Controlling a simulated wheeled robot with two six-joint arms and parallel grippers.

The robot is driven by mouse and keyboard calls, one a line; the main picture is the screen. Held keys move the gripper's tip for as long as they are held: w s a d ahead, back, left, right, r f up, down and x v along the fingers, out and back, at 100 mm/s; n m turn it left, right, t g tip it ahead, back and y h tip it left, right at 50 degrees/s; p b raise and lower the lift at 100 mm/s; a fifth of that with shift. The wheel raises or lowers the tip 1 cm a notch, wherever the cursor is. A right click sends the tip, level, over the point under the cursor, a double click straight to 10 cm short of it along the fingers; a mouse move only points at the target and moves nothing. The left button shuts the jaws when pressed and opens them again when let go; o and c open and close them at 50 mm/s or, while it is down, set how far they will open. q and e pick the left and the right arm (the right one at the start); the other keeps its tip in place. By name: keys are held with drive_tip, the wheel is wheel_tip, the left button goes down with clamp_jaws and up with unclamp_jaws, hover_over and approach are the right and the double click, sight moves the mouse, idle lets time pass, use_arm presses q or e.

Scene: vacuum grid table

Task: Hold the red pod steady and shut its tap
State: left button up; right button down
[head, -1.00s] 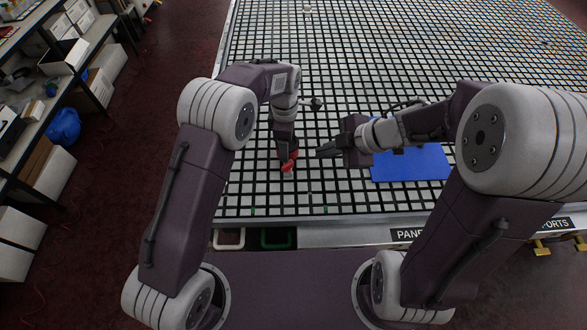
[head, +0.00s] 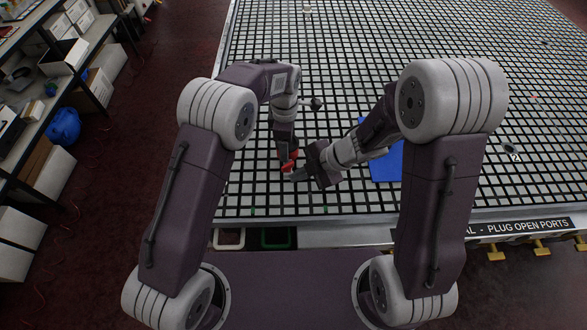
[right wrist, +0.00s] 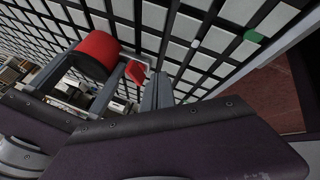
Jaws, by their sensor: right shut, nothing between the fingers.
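The red pod (right wrist: 97,53) shows as a red cylinder with a dark end in the right wrist view. In the head view only bits of it (head: 293,155) show, below my left gripper (head: 286,150). Contact with the tap is unclear.
The grid table (head: 250,185) has a blue mat (head: 386,165) right of the pod, partly behind my right arm. A green-rimmed bin (head: 278,238) and a white-rimmed bin (head: 229,238) sit at the near edge.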

sight(287, 168)
drive_tip(key=shift+w+a, duration=0.65)
drive_tip(key=shift+w, duration=0.25)
drive_tip(key=shift+w+a, duration=0.3)
drive_tip(key=shift+a, duration=0.1)
use_arm(q)
drive_tip(key=shift+s, duration=0.1)
use_arm(e)
drive_tip(key=shift+a+r, duration=0.1)
drive_tip(key=shift+a, duration=0.45)
idle(0.5)
drive_tip(key=shift+d, duration=0.15)
use_arm(q)
drive_tip(key=shift+s+a, duration=0.1)
use_arm(e)
drive_tip(key=shift+w+d, duration=0.45)
drive_tip(key=shift+d, duration=0.15)
drive_tip(key=shift+s, duration=0.45)
use_arm(q)
drive_tip(key=shift+f, duration=0.1)
use_arm(e)
drive_tip(key=s, duration=0.4)
drive_tip(key=shift+r, duration=0.2)
drive_tip(key=s+d+r, duration=0.3)
drive_tip(key=s+r, duration=0.1)
drive_tip(key=r, duration=0.3)
drive_tip(key=shift+s+r, duration=0.2)
drive_tip(key=shift+s, duration=0.15)
